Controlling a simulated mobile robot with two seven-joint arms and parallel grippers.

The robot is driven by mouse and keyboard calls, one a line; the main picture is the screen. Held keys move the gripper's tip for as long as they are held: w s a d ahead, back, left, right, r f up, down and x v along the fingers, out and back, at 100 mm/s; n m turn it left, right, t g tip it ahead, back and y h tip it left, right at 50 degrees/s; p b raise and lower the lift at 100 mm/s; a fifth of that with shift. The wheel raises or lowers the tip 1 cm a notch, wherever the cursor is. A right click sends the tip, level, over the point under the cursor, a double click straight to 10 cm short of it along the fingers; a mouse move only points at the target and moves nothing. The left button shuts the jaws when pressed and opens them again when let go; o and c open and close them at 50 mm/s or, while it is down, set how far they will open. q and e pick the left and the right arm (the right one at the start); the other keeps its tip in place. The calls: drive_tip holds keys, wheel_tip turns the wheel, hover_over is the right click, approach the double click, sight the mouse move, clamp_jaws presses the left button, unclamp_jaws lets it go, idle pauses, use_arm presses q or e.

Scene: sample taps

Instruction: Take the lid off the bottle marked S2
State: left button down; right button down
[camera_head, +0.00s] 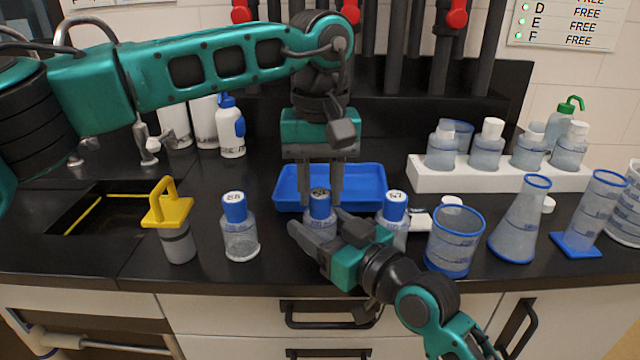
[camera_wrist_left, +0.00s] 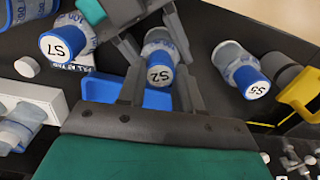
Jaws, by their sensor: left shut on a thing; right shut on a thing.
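The bottle marked S2 (camera_head: 319,222) stands upright near the counter's front, its lower part hidden behind my right gripper. My left gripper (camera_head: 322,206) points down from above and is shut on the lid, one finger on each side. My right gripper (camera_head: 318,230) reaches in from the front right and is shut on the bottle's body, below the lid.
The bottle marked S7 (camera_head: 394,207) stands close on the right, the bottle marked S5 (camera_head: 240,235) on the left. A blue tray (camera_head: 368,180) lies behind. A beaker (camera_head: 453,245) and flask (camera_head: 520,225) stand right; a yellow-handled container (camera_head: 177,240) stands left.

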use_arm(q)
drive_tip(key=n, duration=0.7)
drive_tip(key=shift+n, duration=0.3)
drive_tip(key=n, duration=1)
drive_tip(key=shift+n, duration=0.4)
drive_tip(key=n, duration=0.3)
drive_tip(key=shift+n, duration=0.3)
drive_tip(key=n, duration=1)
drive_tip(key=shift+r+n, duration=0.1)
drive_tip(key=shift+n, duration=0.3)
drive_tip(key=n, duration=1)
drive_tip(key=shift+n, duration=0.4)
drive_tip(key=n, duration=0.5)
drive_tip(key=shift+n, duration=0.4)
drive_tip(key=shift+r, duration=0.15)
drive_tip(key=shift+r, duration=1)
